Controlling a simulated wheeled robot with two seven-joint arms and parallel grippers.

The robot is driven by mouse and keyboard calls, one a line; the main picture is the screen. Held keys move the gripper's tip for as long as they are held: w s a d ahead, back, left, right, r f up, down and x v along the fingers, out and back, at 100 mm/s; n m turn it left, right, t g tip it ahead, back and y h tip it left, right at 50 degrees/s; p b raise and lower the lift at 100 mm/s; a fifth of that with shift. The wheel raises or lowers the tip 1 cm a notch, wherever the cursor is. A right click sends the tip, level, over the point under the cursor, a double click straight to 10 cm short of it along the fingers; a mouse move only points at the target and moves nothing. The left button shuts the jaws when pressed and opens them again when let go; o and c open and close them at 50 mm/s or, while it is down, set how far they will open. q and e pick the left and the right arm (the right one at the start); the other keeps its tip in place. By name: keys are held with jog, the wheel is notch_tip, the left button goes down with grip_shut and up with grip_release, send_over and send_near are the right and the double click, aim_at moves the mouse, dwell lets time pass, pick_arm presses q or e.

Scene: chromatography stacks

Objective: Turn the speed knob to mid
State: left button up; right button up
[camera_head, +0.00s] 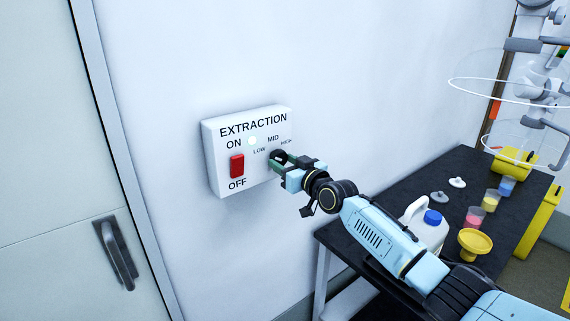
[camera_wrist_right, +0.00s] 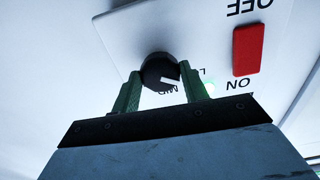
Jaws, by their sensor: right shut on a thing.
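The white EXTRACTION control box (camera_head: 220,183) is mounted on the wall, with LOW, MID and HIGH printed around a black speed knob (camera_head: 279,156). My right gripper (camera_head: 280,162) is shut on the knob. In the right wrist view, its green fingers sit on both sides of the knob (camera_wrist_right: 157,68). HIGH is hidden there. My left gripper is not in view.
A red rocker switch (camera_head: 237,166) sits left of the knob, beside a small bright lamp (camera_head: 252,141). A dark table (camera_head: 400,193) at right holds a white jug (camera_head: 424,236), a yellow funnel (camera_head: 475,242) and several coloured cups. A door handle (camera_head: 116,254) is at left.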

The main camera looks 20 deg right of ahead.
jog(key=shift+m, duration=0.3)
jog(key=m, duration=0.2)
jog(key=shift+a+m+b, duration=0.1)
jog(key=shift+m+b, duration=0.2)
jog(key=shift+b, duration=0.05)
jog(key=m, duration=0.2)
jog(key=shift+m, duration=0.4)
jog(key=m, duration=0.5)
jog(key=shift+m, duration=0.3)
jog(key=shift+p, duration=0.3)
jog(key=o, duration=1)
jog(key=shift+s, duration=0.1)
jog(key=shift+s, duration=0.1)
